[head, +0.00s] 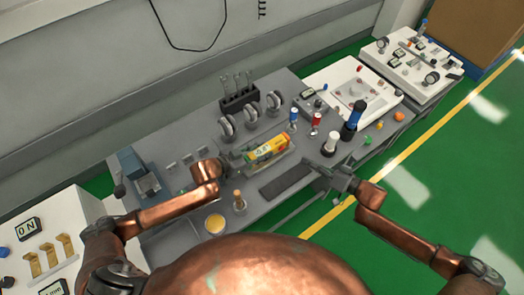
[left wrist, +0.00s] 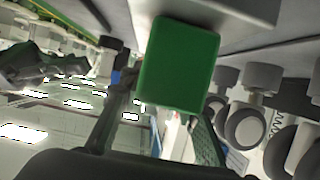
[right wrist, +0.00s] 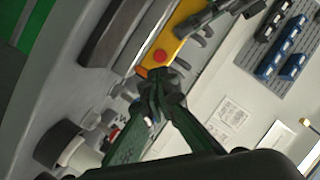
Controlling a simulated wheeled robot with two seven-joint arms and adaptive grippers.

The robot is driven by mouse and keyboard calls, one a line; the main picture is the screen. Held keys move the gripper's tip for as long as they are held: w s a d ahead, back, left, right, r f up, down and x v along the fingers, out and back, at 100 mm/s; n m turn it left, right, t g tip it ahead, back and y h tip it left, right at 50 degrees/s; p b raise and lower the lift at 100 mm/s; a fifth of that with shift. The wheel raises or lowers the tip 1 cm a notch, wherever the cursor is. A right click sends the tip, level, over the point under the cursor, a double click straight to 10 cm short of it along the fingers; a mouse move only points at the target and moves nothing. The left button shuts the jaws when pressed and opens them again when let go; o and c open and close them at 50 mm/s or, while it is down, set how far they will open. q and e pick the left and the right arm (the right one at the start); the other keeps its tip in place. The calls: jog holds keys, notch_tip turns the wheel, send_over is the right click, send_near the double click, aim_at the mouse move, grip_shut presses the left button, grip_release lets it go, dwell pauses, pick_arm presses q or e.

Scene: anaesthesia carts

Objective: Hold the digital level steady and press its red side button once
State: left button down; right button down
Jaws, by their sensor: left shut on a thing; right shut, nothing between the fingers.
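The digital level (head: 266,149) is a yellow block with a green end and a lit display, over the grey cart top in the head view. My left gripper (head: 232,162) is shut on its left end. In the left wrist view the level's green end (left wrist: 178,65) fills the space between the fingers. The red side button (right wrist: 160,56) shows on the level's yellow end in the right wrist view. My right gripper (head: 322,170) is shut and empty, right of the level. Its fingertips (right wrist: 160,82) appear close to the button; I cannot tell whether they touch it.
A dark flat pad (head: 286,180) lies in front of the level. Blue- and red-topped bottles (head: 316,123), a black and white cylinder (head: 331,143) and a blue one (head: 352,122) stand behind or right. Round grey discs (head: 251,113) stand behind. A yellow-topped round pot (head: 215,223) is at front left.

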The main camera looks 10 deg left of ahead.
aim_at(290, 172)
jog(key=shift+a, duration=0.1)
jog(key=a+f+n+t+h, duration=0.2)
jog(key=a+f+n, duration=0.1)
jog(key=a+f+n+h, duration=0.1)
jog(key=a+h, duration=0.1)
jog(key=shift+s+a+f+n+t, duration=0.25)
jog(key=shift+s+f+n+t, duration=0.1)
jog(key=shift+f+n+t, duration=0.05)
jog(key=shift+s+a+f+t+h, duration=0.15)
jog(key=shift+a+t+h, duration=0.1)
jog(key=shift+t+h, duration=0.35)
jog(key=shift+s+t+h, duration=0.25)
jog(key=shift+t+h, duration=0.15)
jog(key=shift+h, duration=0.5)
jog(key=s+d+r+h, duration=0.1)
jog(key=h, duration=0.1)
jog(key=d+r+m+t+h, duration=0.1)
jog(key=d+h, duration=0.1)
jog(key=s+d+r+m+h, duration=0.1)
jog(key=h, duration=0.1)
jog(key=shift+s+d+t+h, duration=0.2)
jog(key=shift+s+t+h, duration=0.1)
jog(key=shift+t, duration=0.1)
jog(key=shift+w+a, duration=3.05)
jog(key=shift+w, duration=0.2)
jog(key=shift+a, duration=0.1)
